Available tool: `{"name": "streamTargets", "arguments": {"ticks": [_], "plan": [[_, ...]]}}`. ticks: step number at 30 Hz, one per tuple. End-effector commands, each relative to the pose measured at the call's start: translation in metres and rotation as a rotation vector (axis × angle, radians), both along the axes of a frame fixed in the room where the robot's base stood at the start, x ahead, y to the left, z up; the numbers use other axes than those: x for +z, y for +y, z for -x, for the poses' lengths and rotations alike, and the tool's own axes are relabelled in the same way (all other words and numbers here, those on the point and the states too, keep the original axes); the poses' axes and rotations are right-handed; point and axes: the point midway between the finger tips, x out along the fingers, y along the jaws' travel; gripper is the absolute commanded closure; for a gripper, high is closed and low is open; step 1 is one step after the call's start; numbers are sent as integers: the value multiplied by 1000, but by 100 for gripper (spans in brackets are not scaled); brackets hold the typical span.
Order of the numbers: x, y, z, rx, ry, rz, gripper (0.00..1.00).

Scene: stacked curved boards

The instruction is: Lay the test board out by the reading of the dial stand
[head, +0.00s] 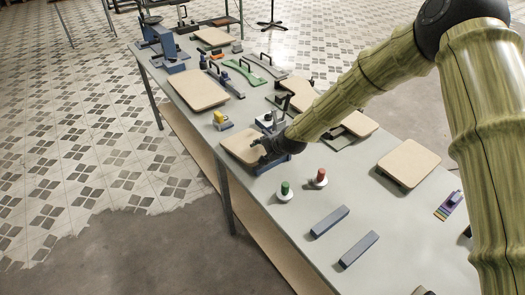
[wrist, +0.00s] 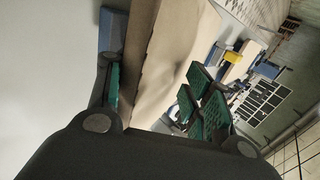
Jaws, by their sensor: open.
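A tan board (head: 242,147) with rounded corners lies on a low blue base (head: 272,167) near the middle of the table. My gripper (head: 263,146) is at its right end, partly hiding it. In the wrist view, the tan board (wrist: 175,60) runs between my gripper's green-padded fingers (wrist: 152,92); a gap shows beside it, and I see no firm grip. Similar tan boards lie at the right (head: 408,162), farther back (head: 198,88) and at the far end (head: 214,37). Which is the test board I cannot tell. A blue upright stand (head: 170,48) is at the far left; no dial reading is legible.
Two grey-blue bars (head: 329,221) (head: 358,249) lie in front. A yellow-topped block (head: 221,120) is near the left edge. A striped colour card (head: 448,205) lies at the right. The table front is mostly clear.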

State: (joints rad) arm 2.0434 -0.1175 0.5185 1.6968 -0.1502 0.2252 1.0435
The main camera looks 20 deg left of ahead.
Motion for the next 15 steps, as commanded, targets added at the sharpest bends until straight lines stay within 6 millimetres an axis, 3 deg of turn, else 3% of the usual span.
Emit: {"name": "streamTargets", "arguments": {"ticks": [15], "plan": [[1, 2, -2, 1, 32, 44, 49]]}}
